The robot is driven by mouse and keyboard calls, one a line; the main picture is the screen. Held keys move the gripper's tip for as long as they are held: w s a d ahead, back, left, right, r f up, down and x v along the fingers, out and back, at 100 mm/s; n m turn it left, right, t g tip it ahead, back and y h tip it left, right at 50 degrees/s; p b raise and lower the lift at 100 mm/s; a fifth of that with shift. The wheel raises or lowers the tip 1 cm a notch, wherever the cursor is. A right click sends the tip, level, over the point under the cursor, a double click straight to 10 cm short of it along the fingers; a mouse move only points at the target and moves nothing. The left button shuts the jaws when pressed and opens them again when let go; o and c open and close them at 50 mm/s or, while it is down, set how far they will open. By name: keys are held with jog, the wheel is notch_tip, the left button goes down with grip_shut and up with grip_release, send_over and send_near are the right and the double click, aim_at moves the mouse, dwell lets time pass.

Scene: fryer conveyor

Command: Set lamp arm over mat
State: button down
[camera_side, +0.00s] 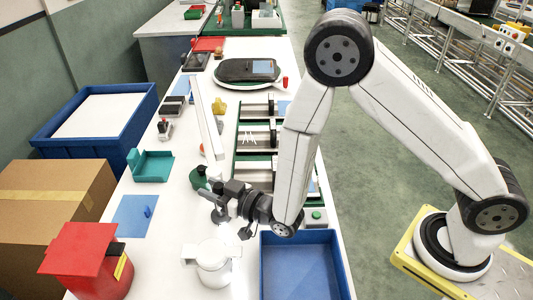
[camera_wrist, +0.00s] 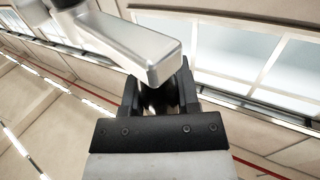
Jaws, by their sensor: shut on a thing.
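My gripper (camera_side: 218,192) is at the near part of the white table, low beside the lamp arm. The lamp arm (camera_side: 206,118) is a long pale bar running away from my gripper along the table's left half. In the wrist view, a silver-grey bar (camera_wrist: 135,42) comes from the upper left and ends at my gripper (camera_wrist: 160,95), whose dark fingers are shut on its end. Another blue mat (camera_side: 194,89) lies farther back. The side view hides the exact grip.
A white round canister (camera_side: 213,262) and a blue tray (camera_side: 300,265) stand near my gripper. A teal holder (camera_side: 150,166), dark green object (camera_side: 200,176) and red bin (camera_side: 88,262) are around the near mat. Slotted racks (camera_side: 256,138) lie to the right.

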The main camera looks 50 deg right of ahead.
jog(key=shift+w+a, duration=0.6)
jog(key=shift+c, duration=1.7)
grip_release()
jog(key=shift+s, duration=0.15)
jog(key=v, duration=0.7)
jog(key=shift+s, duration=0.25)
jog(key=shift+w+d, duration=0.1)
jog(key=shift+d, duration=0.1)
